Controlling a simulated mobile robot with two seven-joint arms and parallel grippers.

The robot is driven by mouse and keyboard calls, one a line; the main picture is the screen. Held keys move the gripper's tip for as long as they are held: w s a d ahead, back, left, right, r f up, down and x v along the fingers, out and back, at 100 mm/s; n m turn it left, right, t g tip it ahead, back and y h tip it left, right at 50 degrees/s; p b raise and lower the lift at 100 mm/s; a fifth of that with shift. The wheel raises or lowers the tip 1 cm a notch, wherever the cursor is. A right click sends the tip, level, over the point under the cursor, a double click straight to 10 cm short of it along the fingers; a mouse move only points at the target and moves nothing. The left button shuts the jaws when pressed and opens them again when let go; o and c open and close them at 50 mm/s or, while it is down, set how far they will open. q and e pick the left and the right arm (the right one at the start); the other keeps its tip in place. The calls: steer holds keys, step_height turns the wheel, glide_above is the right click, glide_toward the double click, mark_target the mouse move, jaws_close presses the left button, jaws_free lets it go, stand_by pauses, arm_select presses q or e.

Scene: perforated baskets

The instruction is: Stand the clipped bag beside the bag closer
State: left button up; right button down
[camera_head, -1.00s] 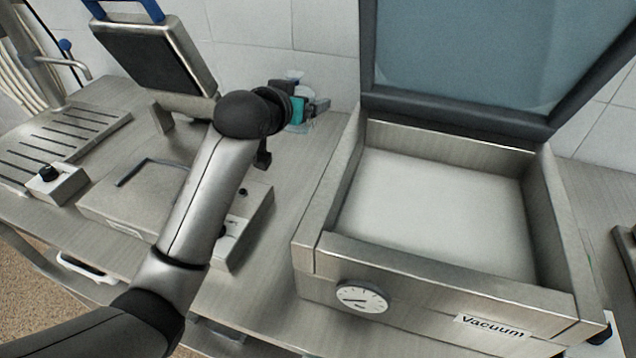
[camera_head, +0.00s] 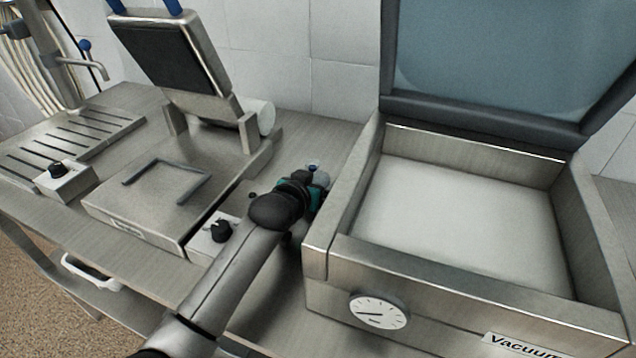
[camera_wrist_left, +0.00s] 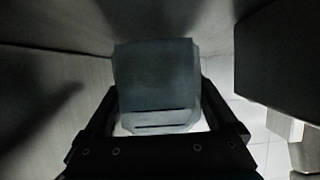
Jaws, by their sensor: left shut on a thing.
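My left gripper (camera_head: 304,188) is low over the counter, in the gap between the flat machine with a raised lid and the vacuum machine. In the left wrist view my left gripper (camera_wrist_left: 158,125) is shut on the pale blue-grey bag (camera_wrist_left: 155,78), which lies between its two dark fingers. I cannot tell whether the bag touches the counter. No machine is clearly marked as the bag closer. My right gripper is not in view.
The flat machine (camera_head: 125,212) has a raised dark-faced lid (camera_head: 165,58) and a black knob. A white roll (camera_head: 262,115) lies behind it. The vacuum machine (camera_head: 345,215) stands close on the right with its lid up. Bare counter (camera_head: 320,130) lies behind the gripper.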

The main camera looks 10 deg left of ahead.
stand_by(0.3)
arm_select(q)
steer(key=o, duration=1.2)
steer(key=shift+f, duration=0.2)
steer(key=shift+o, duration=0.5)
steer(key=shift+r, duration=0.15)
